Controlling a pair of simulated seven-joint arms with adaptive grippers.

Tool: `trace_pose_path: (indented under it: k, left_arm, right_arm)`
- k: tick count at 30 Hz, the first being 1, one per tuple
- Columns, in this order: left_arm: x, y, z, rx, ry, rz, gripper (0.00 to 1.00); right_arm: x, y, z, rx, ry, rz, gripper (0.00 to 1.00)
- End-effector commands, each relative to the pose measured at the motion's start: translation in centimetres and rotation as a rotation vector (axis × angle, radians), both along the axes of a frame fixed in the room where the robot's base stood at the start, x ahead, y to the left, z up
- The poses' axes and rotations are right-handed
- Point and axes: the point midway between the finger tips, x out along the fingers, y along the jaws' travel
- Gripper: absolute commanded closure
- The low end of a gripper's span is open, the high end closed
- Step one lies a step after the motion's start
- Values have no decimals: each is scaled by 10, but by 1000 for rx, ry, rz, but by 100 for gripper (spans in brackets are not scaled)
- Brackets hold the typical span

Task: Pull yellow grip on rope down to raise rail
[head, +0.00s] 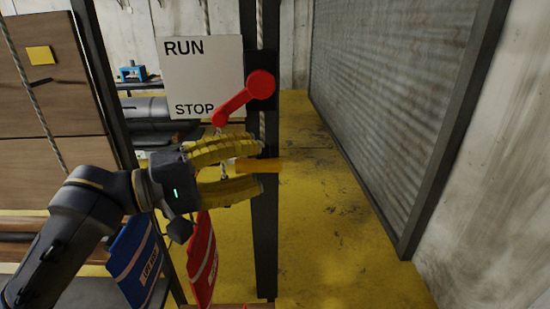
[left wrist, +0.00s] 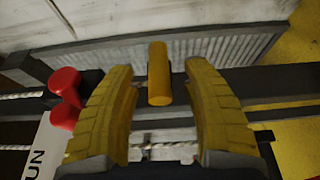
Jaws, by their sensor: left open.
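The yellow grip (head: 266,164) is a short bar beside the dark upright post, below the red lever. In the left wrist view the yellow grip (left wrist: 158,75) stands between my two fingers, with a gap on each side. My left gripper (head: 250,166) is open, its yellow fingers above and below the grip. The left gripper's fingers (left wrist: 158,95) also show in the left wrist view. A pale rope (head: 261,20) runs down along the post, partly hidden behind the lever and fingers. I cannot make out which part is the rail. My right gripper is not in view.
A red lever (head: 245,97) sits just above my fingers, by a white RUN/STOP sign (head: 203,75), its knob toward STOP. The dark post (head: 265,235) stands right behind the gripper. Blue (head: 136,262) and red (head: 202,262) items hang below. Yellow floor (head: 345,220) is clear at right.

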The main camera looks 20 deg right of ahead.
Motion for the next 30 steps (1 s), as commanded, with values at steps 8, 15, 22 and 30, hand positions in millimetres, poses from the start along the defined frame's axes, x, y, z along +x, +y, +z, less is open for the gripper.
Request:
trace_pose_path:
  k: [8,15,22,30]
  left_arm:
    - [3,-32,0,-2,2,-1,51]
    - [4,-45,0,-1,1,-1,51]
    - [4,-48,0,0,1,0,51]
    - [4,-47,0,0,1,0,58]
  right_arm:
    - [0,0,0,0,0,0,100]
    - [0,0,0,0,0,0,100]
    - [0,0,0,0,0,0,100]
    - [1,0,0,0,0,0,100]
